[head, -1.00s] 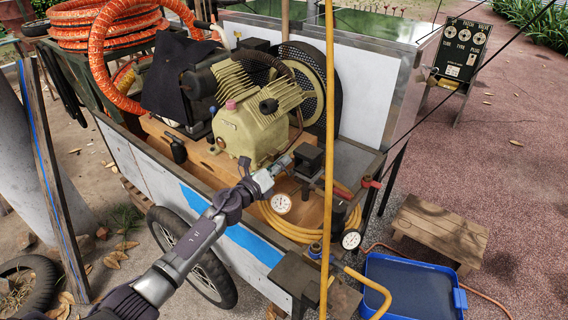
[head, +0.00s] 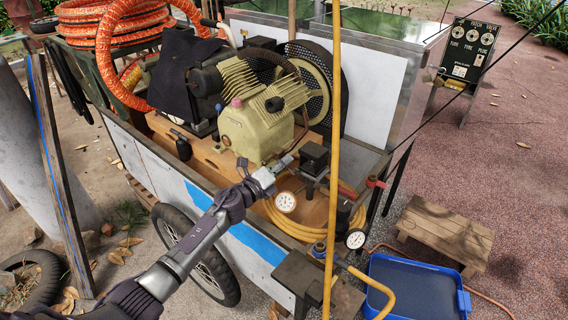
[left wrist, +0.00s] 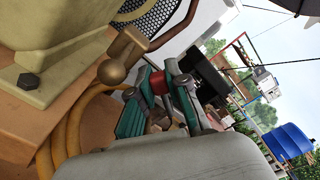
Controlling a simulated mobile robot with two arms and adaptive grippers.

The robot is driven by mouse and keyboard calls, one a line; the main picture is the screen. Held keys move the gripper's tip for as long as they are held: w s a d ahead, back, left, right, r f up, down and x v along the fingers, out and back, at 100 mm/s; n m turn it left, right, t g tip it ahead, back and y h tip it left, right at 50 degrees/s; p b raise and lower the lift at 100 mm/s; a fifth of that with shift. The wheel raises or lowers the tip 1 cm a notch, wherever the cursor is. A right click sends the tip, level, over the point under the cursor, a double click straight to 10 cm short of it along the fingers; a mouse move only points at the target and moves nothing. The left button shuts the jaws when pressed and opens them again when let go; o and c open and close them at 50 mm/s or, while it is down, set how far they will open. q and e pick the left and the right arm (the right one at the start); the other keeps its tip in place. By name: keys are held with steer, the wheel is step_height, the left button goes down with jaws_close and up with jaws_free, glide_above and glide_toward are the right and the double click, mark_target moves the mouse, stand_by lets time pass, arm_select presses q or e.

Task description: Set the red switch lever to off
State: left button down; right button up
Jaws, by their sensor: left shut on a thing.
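The red switch lever (left wrist: 158,83) shows in the left wrist view as a short red piece between the two teal-padded fingers of my left gripper (left wrist: 160,98). The gripper is shut on it. In the head view my left gripper (head: 286,163) reaches over the cart's near side, just left of a black switch box (head: 314,157). The lever itself is too small and covered to make out there. The black box also shows behind the fingers in the left wrist view (left wrist: 207,76). The off marking cannot be read. My right gripper is not in view.
The cream compressor (head: 247,128) stands left of the gripper, close by. A yellow pole (head: 334,120) rises right of the box. A gauge (head: 286,202) and a coiled yellow hose (head: 290,224) lie below. A red valve handle (head: 375,182) sits at the cart's right corner.

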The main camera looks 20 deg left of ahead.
arm_select(q)
steer(key=c, duration=1.1)
jaws_free()
steer(key=shift+a, duration=0.1)
steer(key=v, duration=1.2)
